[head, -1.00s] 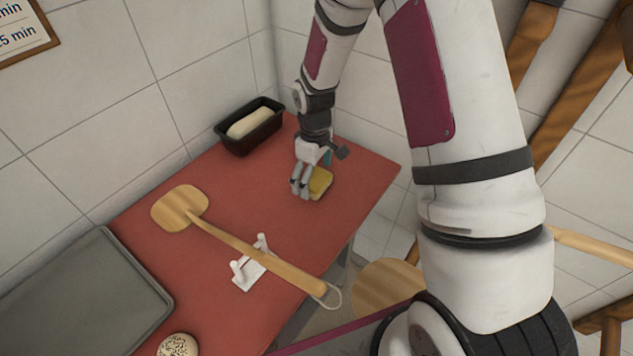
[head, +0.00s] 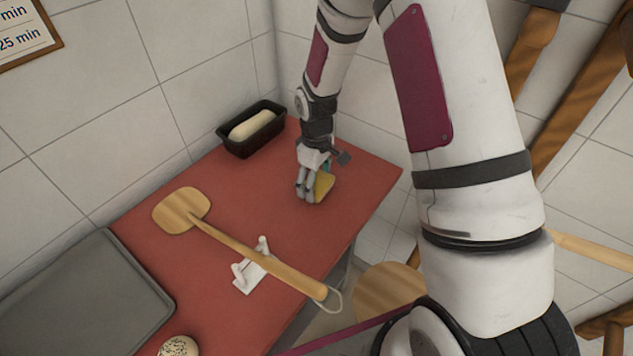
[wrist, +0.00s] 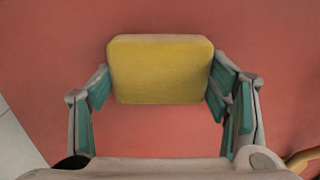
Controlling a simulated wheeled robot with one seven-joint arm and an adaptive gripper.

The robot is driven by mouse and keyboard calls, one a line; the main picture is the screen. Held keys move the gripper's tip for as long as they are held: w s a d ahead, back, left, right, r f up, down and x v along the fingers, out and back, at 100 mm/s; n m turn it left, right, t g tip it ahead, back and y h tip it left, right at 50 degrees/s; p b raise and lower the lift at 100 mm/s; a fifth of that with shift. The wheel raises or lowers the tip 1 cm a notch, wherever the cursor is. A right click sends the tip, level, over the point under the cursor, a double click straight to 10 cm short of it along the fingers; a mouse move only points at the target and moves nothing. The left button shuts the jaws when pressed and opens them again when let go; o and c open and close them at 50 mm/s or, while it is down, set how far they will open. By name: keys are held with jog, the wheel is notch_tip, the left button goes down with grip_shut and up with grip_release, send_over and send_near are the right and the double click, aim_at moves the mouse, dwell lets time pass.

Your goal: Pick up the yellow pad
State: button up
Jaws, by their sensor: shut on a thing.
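The yellow pad (wrist: 160,70) sits between the two fingers of my gripper (wrist: 160,88) in the wrist view, with a finger touching each side. My gripper is shut on it. In the head view the yellow pad (head: 323,186) shows beside the fingers of my gripper (head: 308,190), at the far right part of the red tabletop (head: 225,215). The pad looks tilted there, with part of it hidden behind the fingers. I cannot tell how far it is above the tabletop.
A dark loaf tin (head: 233,147) with pale dough stands at the back, left of my gripper. A wooden peel (head: 240,243) lies across a white rest (head: 243,282). A grey tray (head: 85,300) and a seeded bun (head: 178,346) are nearer. The tabletop's right edge is close to the pad.

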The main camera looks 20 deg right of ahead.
jog(key=shift+r, duration=0.65)
notch_tip(320, 180, up, 2)
jog(key=shift+w+r+b, duration=0.1)
jog(key=shift+r+b, duration=0.1)
jog(key=shift+b, duration=0.1)
jog(key=s, duration=0.4)
jog(key=s+a, duration=0.1)
jog(key=s, duration=0.4)
jog(key=s+a+r, duration=0.1)
jog(key=s, duration=0.4)
jog(key=shift+s+a, duration=0.1)
jog(key=shift+s, duration=0.05)
jog(key=shift+s+a, duration=0.1)
jog(key=shift+s, duration=0.75)
jog(key=shift+o, duration=1.2)
jog(key=c, duration=0.3)
jog(key=shift+s, duration=0.1)
